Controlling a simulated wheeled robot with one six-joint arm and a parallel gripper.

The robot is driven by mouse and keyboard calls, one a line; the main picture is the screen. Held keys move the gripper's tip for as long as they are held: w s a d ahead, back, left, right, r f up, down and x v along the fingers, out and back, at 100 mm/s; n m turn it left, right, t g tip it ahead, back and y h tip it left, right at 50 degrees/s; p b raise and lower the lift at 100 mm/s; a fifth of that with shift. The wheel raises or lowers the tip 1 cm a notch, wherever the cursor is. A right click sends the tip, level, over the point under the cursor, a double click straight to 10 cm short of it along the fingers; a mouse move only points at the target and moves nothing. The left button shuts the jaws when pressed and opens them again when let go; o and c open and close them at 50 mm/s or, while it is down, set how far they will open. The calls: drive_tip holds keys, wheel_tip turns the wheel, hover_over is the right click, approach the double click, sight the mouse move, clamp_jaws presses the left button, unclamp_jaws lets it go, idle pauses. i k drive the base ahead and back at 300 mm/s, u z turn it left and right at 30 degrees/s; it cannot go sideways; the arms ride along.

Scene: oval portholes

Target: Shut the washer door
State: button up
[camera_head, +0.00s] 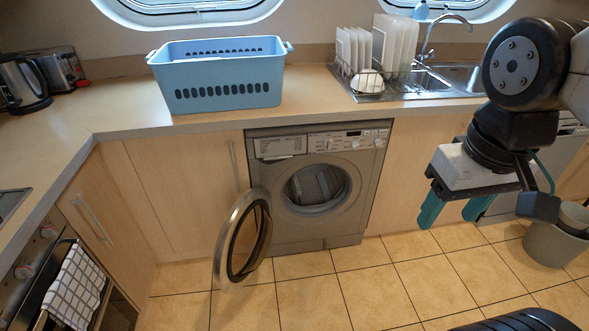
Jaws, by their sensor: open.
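The grey washer (361,188) stands under the counter in the middle of the view. Its round door (226,247) is open, swung out to the left on the machine's left side, with a metal rim and dark glass. The drum opening (317,187) is uncovered. My gripper (449,218) is at the right, well apart from the door and right of the washer. Its teal fingers point down and are spread apart, with nothing seen between them.
A blue basket (219,77) stands on the counter above the washer. A dish rack (372,82) with plates sits by the sink (428,80). A bin (553,243) stands at the right. The tiled floor before the washer is clear.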

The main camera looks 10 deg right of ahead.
sight(227, 282)
drive_tip(key=k, duration=0.6)
drive_tip(key=u, duration=0.75)
drive_tip(key=i, duration=0.5)
drive_tip(key=u, duration=0.65)
drive_tip(key=i, duration=0.75)
drive_tip(key=z, duration=0.75)
drive_tip(key=i, duration=0.45)
drive_tip(key=z, duration=0.6)
